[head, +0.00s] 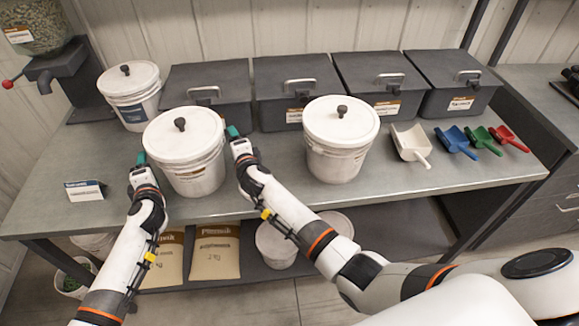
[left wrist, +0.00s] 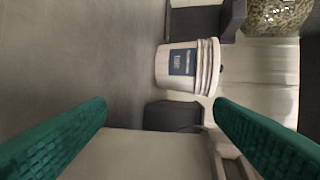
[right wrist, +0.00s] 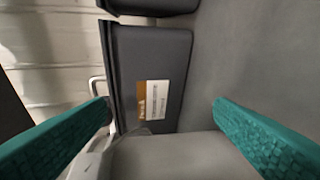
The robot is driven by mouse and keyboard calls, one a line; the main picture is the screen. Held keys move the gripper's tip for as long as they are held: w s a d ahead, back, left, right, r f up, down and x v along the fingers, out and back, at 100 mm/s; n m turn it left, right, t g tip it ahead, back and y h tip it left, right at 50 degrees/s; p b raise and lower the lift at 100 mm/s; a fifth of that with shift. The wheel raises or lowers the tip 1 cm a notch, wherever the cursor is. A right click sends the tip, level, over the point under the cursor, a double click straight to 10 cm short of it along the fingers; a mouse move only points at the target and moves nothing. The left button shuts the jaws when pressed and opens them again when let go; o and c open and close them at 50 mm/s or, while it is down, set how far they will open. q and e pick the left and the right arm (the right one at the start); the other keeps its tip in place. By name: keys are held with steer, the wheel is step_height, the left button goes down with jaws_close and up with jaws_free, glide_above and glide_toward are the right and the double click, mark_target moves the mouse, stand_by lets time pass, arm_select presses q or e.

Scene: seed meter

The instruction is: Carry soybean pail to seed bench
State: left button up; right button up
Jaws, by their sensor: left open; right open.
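A white lidded pail (head: 187,163) with a black knob stands upright near the bench's front edge, between my two grippers. Its side fills the bottom of the left wrist view (left wrist: 140,152) and right wrist view (right wrist: 180,157). My left gripper (head: 142,162) is open at its left side; my right gripper (head: 234,134) is open at its right side. Whether the fingers touch it is unclear. Two similar pails stand on the bench: a blue-labelled one (head: 133,105) behind left and another (head: 340,150) to the right. I cannot read which one says soybean. The grey bench (head: 110,185) carries them.
Several grey lidded bins (head: 296,82) line the back. A white scoop (head: 411,144) and coloured scoops (head: 480,140) lie at right. A small sign (head: 85,190) stands at left, below a seed hopper (head: 35,30). Paper sacks (head: 215,250) lie on the lower shelf.

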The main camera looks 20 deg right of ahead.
arm_select(q)
steer(key=shift+s, duration=0.1)
arm_select(e)
steer(key=shift+s, duration=0.1)
arm_select(q)
steer(key=v, duration=1.2)
arm_select(e)
steer(key=v, duration=1.2)
